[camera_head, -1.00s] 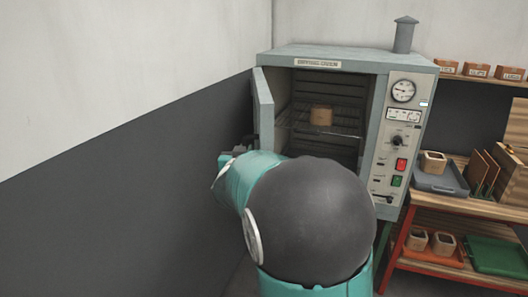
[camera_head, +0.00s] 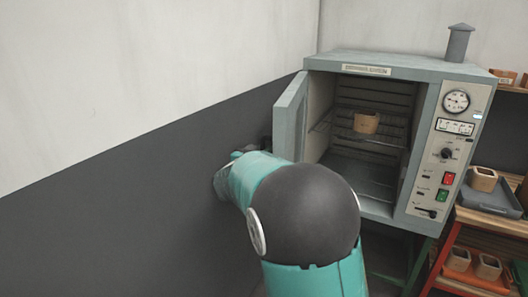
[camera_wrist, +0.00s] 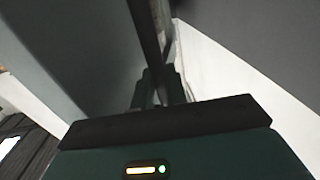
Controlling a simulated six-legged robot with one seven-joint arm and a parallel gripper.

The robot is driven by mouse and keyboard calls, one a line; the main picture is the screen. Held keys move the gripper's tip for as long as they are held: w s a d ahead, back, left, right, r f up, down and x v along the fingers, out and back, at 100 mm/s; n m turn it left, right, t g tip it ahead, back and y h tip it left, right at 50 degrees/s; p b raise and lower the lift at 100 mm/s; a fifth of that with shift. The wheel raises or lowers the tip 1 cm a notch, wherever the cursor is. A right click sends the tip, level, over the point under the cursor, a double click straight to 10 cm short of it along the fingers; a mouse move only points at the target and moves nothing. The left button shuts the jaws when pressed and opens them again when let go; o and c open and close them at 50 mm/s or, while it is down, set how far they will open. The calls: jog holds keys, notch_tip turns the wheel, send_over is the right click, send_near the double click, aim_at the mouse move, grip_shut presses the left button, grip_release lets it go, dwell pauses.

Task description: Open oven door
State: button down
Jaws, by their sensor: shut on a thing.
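The drying oven (camera_head: 398,68) is a grey-green cabinet at the right of the head view. Its door (camera_head: 290,118) stands open, swung out on the left side, and the inside shows wire racks with a small tan block (camera_head: 367,122) on one. My gripper (camera_wrist: 163,90) is shut on a dark bar, which looks like the door handle (camera_wrist: 146,30), beside the door panel (camera_wrist: 70,50) in the wrist view. In the head view my teal and black arm hides most of my gripper, at the door's outer side.
A dark grey and white wall (camera_head: 120,180) runs close along the left. A wooden workbench with red legs (camera_head: 480,222) stands right of the oven, with a grey tray (camera_head: 490,200) and small boxes. A shelf with boxes is behind it.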

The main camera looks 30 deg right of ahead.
jog(key=c, duration=1.8)
grip_release()
jog(key=shift+d, duration=0.1)
jog(key=shift+o, duration=0.2)
jog(key=v, duration=1.4)
jog(key=shift+r, duration=0.1)
